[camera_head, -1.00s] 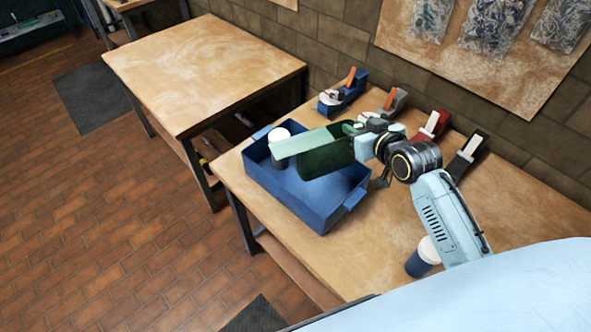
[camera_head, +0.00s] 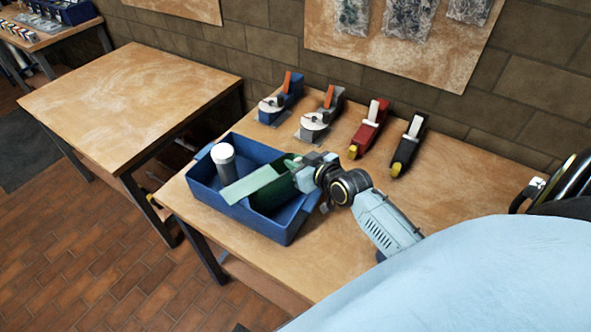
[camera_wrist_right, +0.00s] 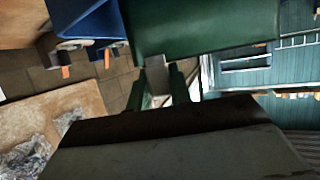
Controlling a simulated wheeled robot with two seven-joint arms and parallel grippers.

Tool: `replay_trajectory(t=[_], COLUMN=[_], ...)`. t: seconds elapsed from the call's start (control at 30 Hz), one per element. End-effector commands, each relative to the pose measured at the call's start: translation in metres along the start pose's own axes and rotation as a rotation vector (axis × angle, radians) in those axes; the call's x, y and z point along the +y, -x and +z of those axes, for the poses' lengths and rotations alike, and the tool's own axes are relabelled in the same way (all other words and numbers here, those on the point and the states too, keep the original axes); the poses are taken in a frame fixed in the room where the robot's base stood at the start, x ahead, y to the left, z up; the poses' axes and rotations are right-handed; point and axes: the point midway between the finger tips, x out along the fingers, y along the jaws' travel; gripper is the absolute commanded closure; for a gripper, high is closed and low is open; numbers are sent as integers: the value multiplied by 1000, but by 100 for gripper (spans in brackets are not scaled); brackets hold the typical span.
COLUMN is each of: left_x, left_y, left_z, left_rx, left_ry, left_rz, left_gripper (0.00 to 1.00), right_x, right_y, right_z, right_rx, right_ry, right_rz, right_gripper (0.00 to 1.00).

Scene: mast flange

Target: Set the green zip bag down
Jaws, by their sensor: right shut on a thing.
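My right gripper (camera_head: 298,172) is shut on the green zip bag (camera_head: 275,196), which has a dark green body and a pale green strip. The bag's lower part is inside the blue bin (camera_head: 262,226); whether it touches the bin floor is hidden. In the right wrist view the bag (camera_wrist_right: 200,25) fills the top middle, by the gripper fingers (camera_wrist_right: 158,82). My left gripper is out of view.
A white-capped bottle (camera_head: 224,164) stands in the bin's left end. The neighbouring table (camera_head: 130,95) is bare.

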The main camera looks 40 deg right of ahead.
Motion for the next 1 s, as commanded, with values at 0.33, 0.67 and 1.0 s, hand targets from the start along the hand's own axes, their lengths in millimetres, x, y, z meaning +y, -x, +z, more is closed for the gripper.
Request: replay_trajectory(t=[0.33,0.67,1.0], left_x=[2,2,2], left_y=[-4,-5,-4], left_z=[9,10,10], left_rx=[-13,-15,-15], left_ry=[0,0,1], left_rz=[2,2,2], left_gripper=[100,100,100], right_x=[0,0,0], right_y=[-9,-10,-9], right_z=[21,24,23], right_rx=[1,-1,-1], right_ry=[0,0,-1], right_rz=[0,0,-1], right_gripper=[100,65,57])
